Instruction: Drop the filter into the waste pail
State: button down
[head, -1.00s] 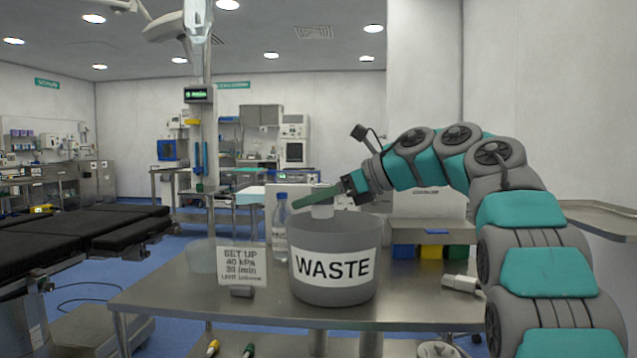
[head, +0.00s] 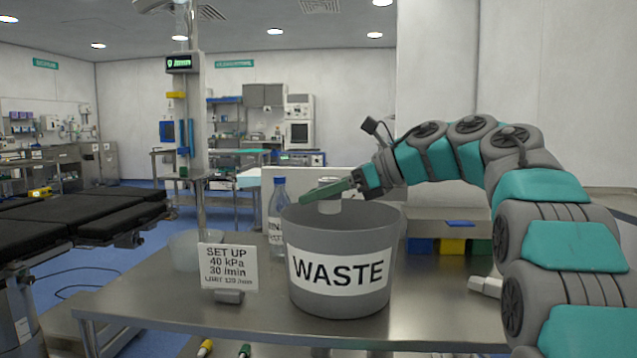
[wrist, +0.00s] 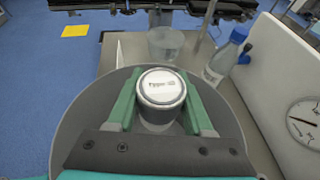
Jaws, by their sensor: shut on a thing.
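The waste pail (head: 338,272) is a grey round bucket with a white WASTE label, standing on the steel table. My gripper (head: 328,192) is over the pail's opening, its green fingers shut on the filter (head: 328,205), a white and grey cylinder. In the wrist view the filter (wrist: 162,90) sits between the two fingers (wrist: 160,105), its round printed top facing the camera. The pail's rim (wrist: 62,130) surrounds it in that view. The pail's inside bottom is mostly hidden.
A bottle with a blue cap (head: 277,215) stands behind the pail. A clear bowl (head: 193,250) and a set-up sign (head: 228,268) are to the left. A white fitting (head: 485,286) lies at the right. A white panel with a gauge (wrist: 305,122) stands beside the pail.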

jog(key=shift+f+b, duration=0.3)
jog(key=shift+f, duration=0.7)
jog(key=shift+c, duration=1.1)
grip_release()
jog(key=v, duration=0.8)
jog(key=shift+b, duration=0.45)
jog(key=shift+s+a, duration=0.1)
jog(key=shift+s, duration=0.05)
